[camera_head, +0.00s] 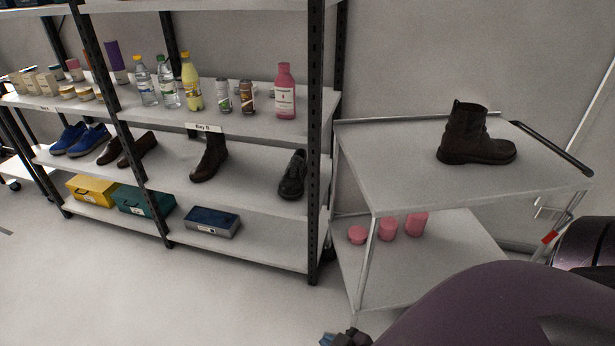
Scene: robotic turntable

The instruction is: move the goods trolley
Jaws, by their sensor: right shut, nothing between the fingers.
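The goods trolley (395,180) is a grey metal cart with two shelves and a dark push handle (552,147) on its right side. It stands at the right of the head view, close beside the shelving. A dark brown boot (474,135) stands upright on its top shelf, and three pink containers (387,229) stand on its lower shelf. My purple arm hides the trolley's lower right part. My left gripper is out of view.
A shelving rack (315,170) with black posts stands left of the trolley. It holds bottles, cans, shoes and several boxes. A wall (440,50) runs behind. The pale floor (200,300) in front of the rack is clear.

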